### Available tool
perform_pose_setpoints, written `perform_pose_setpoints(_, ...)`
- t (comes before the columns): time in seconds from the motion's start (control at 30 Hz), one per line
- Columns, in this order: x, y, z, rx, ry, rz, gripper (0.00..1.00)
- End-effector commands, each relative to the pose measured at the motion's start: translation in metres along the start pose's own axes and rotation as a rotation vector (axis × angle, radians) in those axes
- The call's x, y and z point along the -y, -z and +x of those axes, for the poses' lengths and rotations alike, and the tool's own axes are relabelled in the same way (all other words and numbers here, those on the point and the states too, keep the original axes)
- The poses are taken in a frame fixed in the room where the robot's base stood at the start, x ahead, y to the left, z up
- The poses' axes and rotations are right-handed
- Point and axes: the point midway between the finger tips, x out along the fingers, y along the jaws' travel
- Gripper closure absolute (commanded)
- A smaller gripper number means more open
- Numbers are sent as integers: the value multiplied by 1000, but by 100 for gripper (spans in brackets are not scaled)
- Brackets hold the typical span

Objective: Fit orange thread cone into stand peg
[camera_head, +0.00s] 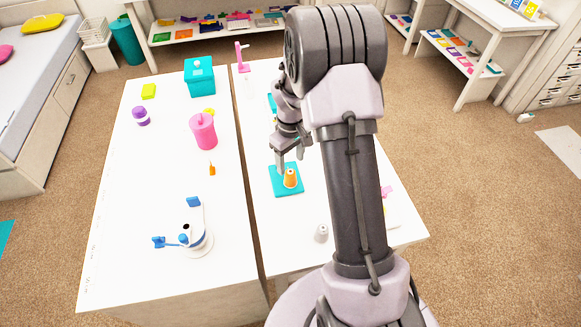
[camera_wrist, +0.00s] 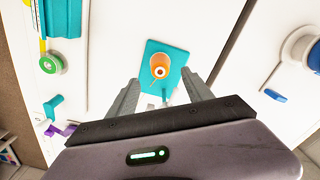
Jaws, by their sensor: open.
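The orange thread cone (camera_head: 291,180) stands upright on a flat teal square base (camera_head: 278,190) on the right-hand white table. In the wrist view the cone (camera_wrist: 159,74) is seen from above, with a pale ring at its top, over the teal base (camera_wrist: 180,58). I cannot tell whether a peg runs inside the cone. A small teal piece shows beside the cone, towards my gripper. My gripper (camera_head: 291,157) is open and empty, above and just behind the cone. Its fingers (camera_wrist: 162,84) are apart to either side of the base in the wrist view, not touching the cone.
A grey spool (camera_head: 321,233) stands on the same table. Across the gap, the left table (camera_head: 150,220) holds a blue-and-white device (camera_head: 195,240), a pink canister (camera_head: 203,132), a teal box (camera_head: 199,77) and a purple jar (camera_head: 141,116). My arm hides part of the right table.

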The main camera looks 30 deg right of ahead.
Motion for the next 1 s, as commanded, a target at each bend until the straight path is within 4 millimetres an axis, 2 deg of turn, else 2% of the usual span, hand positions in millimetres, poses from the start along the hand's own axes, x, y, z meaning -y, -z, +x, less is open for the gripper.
perform_pose_setpoints(0.03, 0, 1, -21, -3, -2, 1, 41)
perform_pose_setpoints(0.2, 0, 1, -72, -3, -2, 1, 41)
perform_pose_setpoints(0.3, 0, 1, -94, -2, -2, -1, 41)
perform_pose_setpoints(0.4, 0, 0, -106, -1, -1, -1, 41)
perform_pose_setpoints(0.53, 0, 0, -111, 1, 1, 0, 41)
perform_pose_setpoints(1.0, 0, 0, -111, -1, 0, 1, 41)
